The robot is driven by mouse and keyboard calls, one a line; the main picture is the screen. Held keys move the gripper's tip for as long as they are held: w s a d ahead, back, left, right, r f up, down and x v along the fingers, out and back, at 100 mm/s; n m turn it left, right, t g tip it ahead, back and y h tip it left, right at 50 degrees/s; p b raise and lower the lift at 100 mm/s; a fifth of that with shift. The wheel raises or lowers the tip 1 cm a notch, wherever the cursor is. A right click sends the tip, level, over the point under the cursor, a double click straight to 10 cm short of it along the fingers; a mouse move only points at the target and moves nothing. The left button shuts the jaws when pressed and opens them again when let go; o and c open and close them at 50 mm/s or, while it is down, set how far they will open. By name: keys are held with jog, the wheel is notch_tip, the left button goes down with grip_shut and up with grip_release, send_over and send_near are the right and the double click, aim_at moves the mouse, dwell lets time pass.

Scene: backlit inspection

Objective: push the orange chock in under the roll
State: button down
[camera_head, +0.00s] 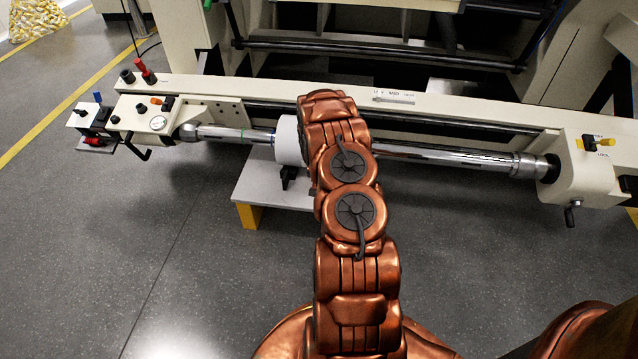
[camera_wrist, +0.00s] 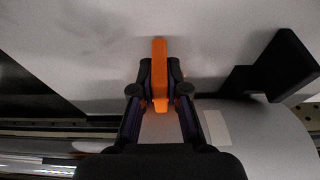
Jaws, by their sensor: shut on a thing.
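The orange chock (camera_wrist: 159,65) is between the fingertips of my gripper (camera_wrist: 160,78) in the wrist view. My gripper is shut on it, over the pale platform surface (camera_wrist: 100,45). The white roll (camera_wrist: 260,130) fills the lower part of that view, close to the fingers; whether the chock touches it I cannot tell. In the head view the roll (camera_head: 288,141) sits on a shiny shaft (camera_head: 440,155), partly behind my arm. My arm hides my gripper and the orange chock there.
A black chock-like block (camera_wrist: 275,65) stands on the platform to the right in the wrist view, beside the roll. It also shows in the head view (camera_head: 290,174). The platform (camera_head: 262,185) has a yellow-orange leg (camera_head: 249,215). A long cream machine beam (camera_head: 260,92) runs behind the shaft.

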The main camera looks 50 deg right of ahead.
jog(key=shift+w+d, duration=0.15)
jog(key=shift+d, duration=0.05)
jog(key=c, duration=1.1)
grip_release()
jog(key=v, duration=1.2)
jog(key=shift+r, duration=0.1)
